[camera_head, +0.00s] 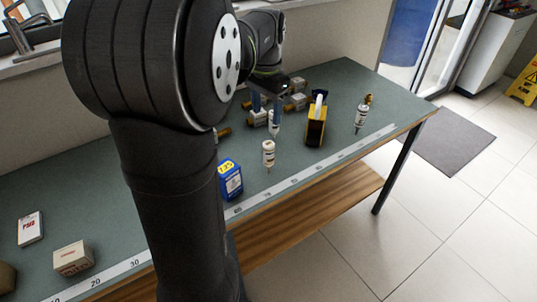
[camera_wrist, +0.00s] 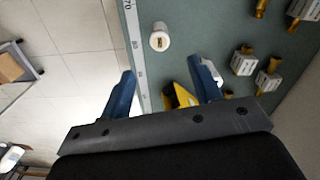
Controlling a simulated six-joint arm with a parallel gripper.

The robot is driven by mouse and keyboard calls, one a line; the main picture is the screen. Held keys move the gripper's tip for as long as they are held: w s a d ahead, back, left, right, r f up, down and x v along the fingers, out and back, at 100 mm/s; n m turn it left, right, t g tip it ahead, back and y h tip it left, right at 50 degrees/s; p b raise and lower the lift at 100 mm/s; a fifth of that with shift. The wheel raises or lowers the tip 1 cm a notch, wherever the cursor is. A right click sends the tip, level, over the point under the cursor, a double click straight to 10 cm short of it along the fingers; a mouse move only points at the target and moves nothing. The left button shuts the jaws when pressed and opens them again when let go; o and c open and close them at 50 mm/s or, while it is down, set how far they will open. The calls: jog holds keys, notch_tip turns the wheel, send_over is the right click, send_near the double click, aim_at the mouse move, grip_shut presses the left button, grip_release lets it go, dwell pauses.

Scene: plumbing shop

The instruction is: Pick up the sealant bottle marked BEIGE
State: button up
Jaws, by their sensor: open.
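Several small white bottles stand on the bench, and I cannot read BEIGE on any of them. One white bottle (camera_head: 268,153) stands near the front ruler strip; a white bottle (camera_wrist: 160,38) seen from above lies ahead of my fingertips in the wrist view. A second bottle (camera_head: 274,128) is partly hidden behind a blue finger.
A yellow and black object (camera_head: 316,125) stands right of my gripper, and it shows between the fingers in the wrist view (camera_wrist: 179,97). A blue box (camera_head: 230,180) is at front left. Brass-ended valves (camera_wrist: 268,80) sit toward the back. The ruler strip (camera_head: 320,168) marks the front edge.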

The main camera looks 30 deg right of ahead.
aim_at(267, 144)
notch_tip(267, 144, down, 12)
jog(key=shift+f, duration=0.1)
notch_tip(267, 144, down, 5)
jog(key=shift+d+f, duration=0.1)
jog(key=shift+d, duration=0.05)
jog(key=c, duration=1.1)
jog(key=shift+r, duration=0.2)
